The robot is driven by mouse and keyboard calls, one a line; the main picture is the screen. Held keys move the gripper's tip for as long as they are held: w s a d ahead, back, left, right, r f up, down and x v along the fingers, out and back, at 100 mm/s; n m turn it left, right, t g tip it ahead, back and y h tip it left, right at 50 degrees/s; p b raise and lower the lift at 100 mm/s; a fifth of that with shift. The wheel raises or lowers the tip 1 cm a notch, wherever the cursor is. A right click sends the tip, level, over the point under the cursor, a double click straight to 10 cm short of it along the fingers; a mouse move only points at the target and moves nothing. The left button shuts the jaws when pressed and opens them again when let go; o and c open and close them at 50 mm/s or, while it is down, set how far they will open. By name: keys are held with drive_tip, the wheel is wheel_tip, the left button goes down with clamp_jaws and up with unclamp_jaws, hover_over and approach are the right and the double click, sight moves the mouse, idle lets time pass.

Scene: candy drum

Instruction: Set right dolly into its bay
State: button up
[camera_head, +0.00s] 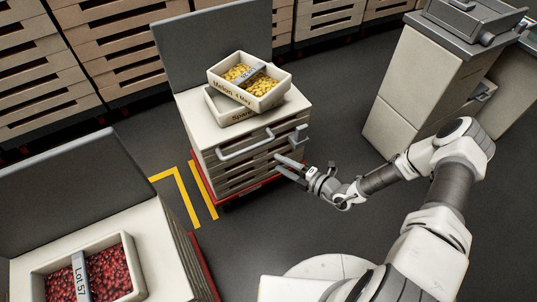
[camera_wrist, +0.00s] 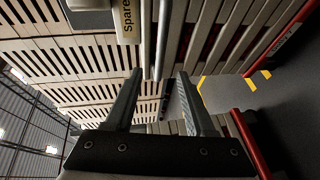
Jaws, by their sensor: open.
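The right dolly (camera_head: 235,198) is a red base under a stack of pale slatted crates with a white top and a grey back panel. A light grey handle bar (camera_head: 245,148) crosses its near side. Yellow floor lines (camera_head: 180,200) lie along the dolly's left side, and the dolly stands beside them. My gripper (camera_head: 284,166) is open at the near right of the stack, below the handle's right end. In the wrist view my gripper (camera_wrist: 164,76) has a pale bar (camera_wrist: 163,40) showing between its fingertips; contact cannot be told.
Two stacked bins, the upper with yellow candy (camera_head: 243,73), sit on the dolly's top. Another dolly stands at lower left with a Lot 57 bin (camera_head: 45,270) of red candy. Crate stacks (camera_head: 110,50) line the back. A grey-topped cabinet (camera_head: 415,90) stands right. Floor between is clear.

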drive_tip(key=shift+v, duration=1.15)
